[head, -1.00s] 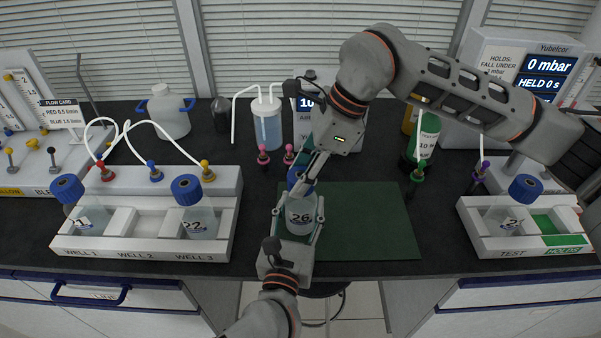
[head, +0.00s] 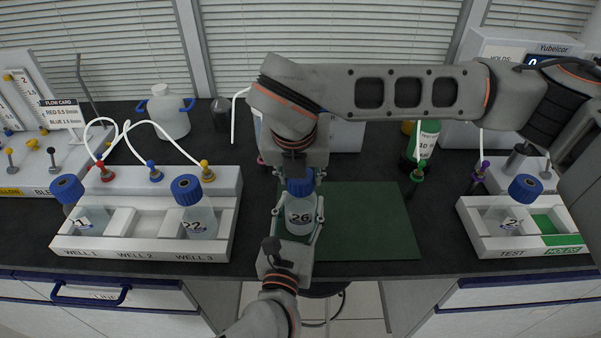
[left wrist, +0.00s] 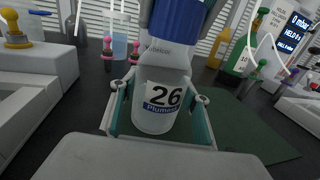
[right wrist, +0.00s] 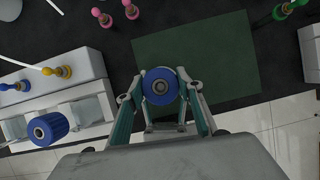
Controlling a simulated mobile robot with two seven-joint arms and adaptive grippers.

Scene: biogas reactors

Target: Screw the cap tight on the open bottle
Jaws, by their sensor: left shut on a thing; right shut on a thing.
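The bottle labelled 26 (head: 300,214) stands upright at the left edge of the dark green mat (head: 370,222). Its label faces the camera in the left wrist view (left wrist: 160,103). My left gripper (head: 298,232) is shut around the bottle's body from the front. A blue cap (head: 300,187) sits on top of the bottle. My right gripper (right wrist: 161,88) points down from above, with its fingers shut on either side of the cap, which shows round from above in the right wrist view. The threads under the cap are hidden.
A white rack (head: 140,252) at the left holds bottles 21 and 22 (head: 200,222), both blue-capped. A TEST tray (head: 490,244) at the right holds another capped bottle. Pink-topped and green-topped fittings stand behind the mat. The mat's right part is clear.

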